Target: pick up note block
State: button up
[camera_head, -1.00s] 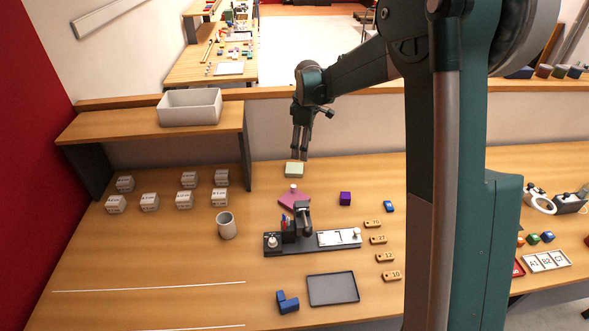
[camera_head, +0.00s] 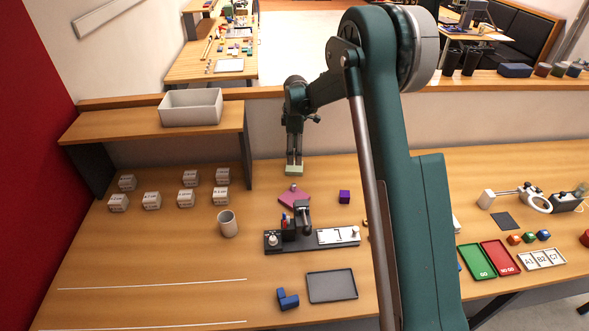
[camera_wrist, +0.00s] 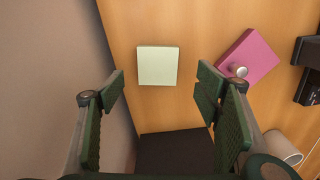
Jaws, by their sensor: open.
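The note block (camera_head: 293,171) is a pale green square block lying on the wooden table near its back edge. In the wrist view the block (camera_wrist: 158,66) lies below and slightly beyond the fingertips, centred between them. My gripper (camera_head: 293,162) points down right over the block. In the wrist view its fingers (camera_wrist: 162,85) are spread wider than the block, with nothing between them. Whether the fingertips have reached the block's height is unclear.
A pink plate with a knob (camera_head: 293,196) lies just in front of the block. A purple cube (camera_head: 344,197) stands to the right. The marker device (camera_head: 312,239) is nearer the front. A shelf (camera_head: 240,118) with a grey bin (camera_head: 190,107) is at left, and the wall is behind.

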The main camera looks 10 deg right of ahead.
aim_at(294, 168)
jog(key=shift+f, duration=1.3)
jog(key=shift+w+d+f, duration=0.1)
jog(key=shift+f, duration=1.2)
jog(key=shift+w+f, duration=0.1)
jog(key=shift+f, duration=1.2)
jog(key=c, duration=1)
